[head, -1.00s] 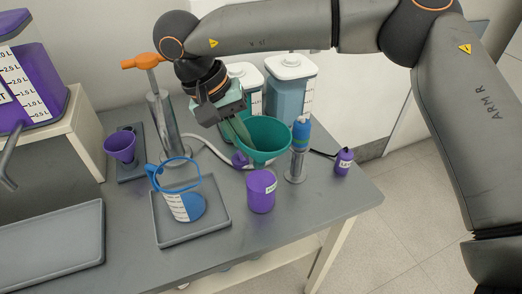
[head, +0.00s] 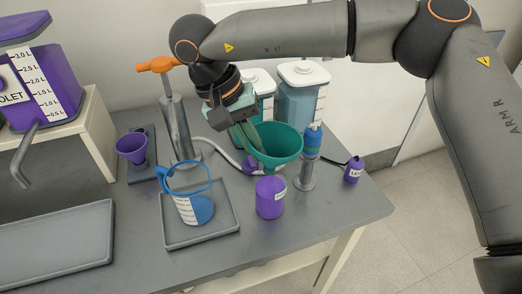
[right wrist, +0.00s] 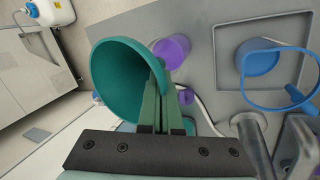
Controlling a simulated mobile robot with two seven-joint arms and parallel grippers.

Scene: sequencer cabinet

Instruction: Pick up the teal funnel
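The teal funnel (head: 273,145) is wide and conical. In the head view its open mouth faces up, behind the purple cup (head: 270,198). My right gripper (head: 249,137) comes down at the funnel's left side. In the right wrist view the two fingers (right wrist: 155,105) are close together at the edge of the funnel (right wrist: 118,78), shut on its wall. My left gripper is not in view.
A blue jug (head: 189,200) stands on a grey tray (head: 215,234). A slim cylinder with a blue-green top (head: 312,141) stands close right of the funnel. White-lidded containers (head: 303,98) stand behind. A purple funnel (head: 132,148) is at left. The front right of the table is clear.

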